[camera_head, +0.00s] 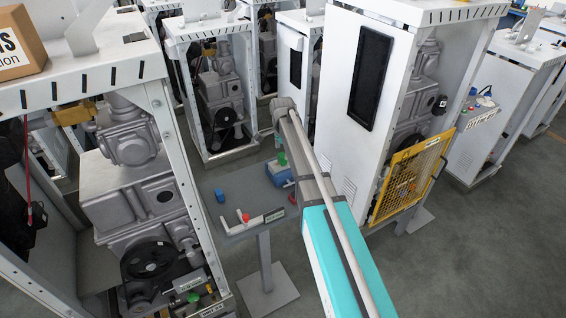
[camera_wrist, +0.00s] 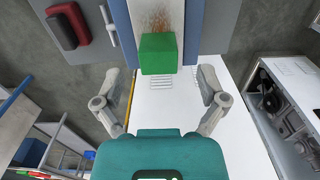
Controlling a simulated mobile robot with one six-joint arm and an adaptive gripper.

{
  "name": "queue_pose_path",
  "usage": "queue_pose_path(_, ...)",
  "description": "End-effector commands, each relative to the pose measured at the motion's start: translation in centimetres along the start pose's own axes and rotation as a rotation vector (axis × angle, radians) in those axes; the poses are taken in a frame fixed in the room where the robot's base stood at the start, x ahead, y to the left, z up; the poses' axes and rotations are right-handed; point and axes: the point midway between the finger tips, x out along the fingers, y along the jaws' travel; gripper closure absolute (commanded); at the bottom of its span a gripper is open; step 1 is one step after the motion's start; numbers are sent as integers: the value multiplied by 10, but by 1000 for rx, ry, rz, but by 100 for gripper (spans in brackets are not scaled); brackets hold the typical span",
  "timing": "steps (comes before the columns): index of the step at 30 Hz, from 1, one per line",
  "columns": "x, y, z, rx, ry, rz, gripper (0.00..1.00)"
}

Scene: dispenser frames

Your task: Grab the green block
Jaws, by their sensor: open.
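The green block (camera_wrist: 158,54) shows in the wrist view, just above the picture's centre, at the near edge of a rust-stained surface on a blue box (camera_wrist: 118,30). My gripper (camera_wrist: 160,76) is open, with one finger on either side of the picture. The block lies between the finger lines and a little beyond the tips; no contact shows. In the head view, a small green thing (camera_head: 282,159) shows by the blue box (camera_head: 279,174), beside my arm. My gripper cannot be made out there.
The grey stand (camera_head: 237,184) also bears a blue piece (camera_head: 219,195) and a white handle with a red part (camera_head: 245,217). A white cabinet (camera_head: 365,75) with a yellow mesh guard (camera_head: 407,178) stands right of my arm. An open machine cabinet (camera_head: 158,110) stands left.

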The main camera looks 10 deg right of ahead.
Motion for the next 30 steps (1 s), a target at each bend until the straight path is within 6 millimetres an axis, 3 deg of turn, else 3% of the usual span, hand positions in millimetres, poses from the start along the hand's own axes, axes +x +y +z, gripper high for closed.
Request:
queue_pose_path(3,14,0,1,0,0,0,9)
queue_pose_path(12,30,0,1,0,0,0,9)
queue_pose_path(30,31,0,1,-1,0,0,9)
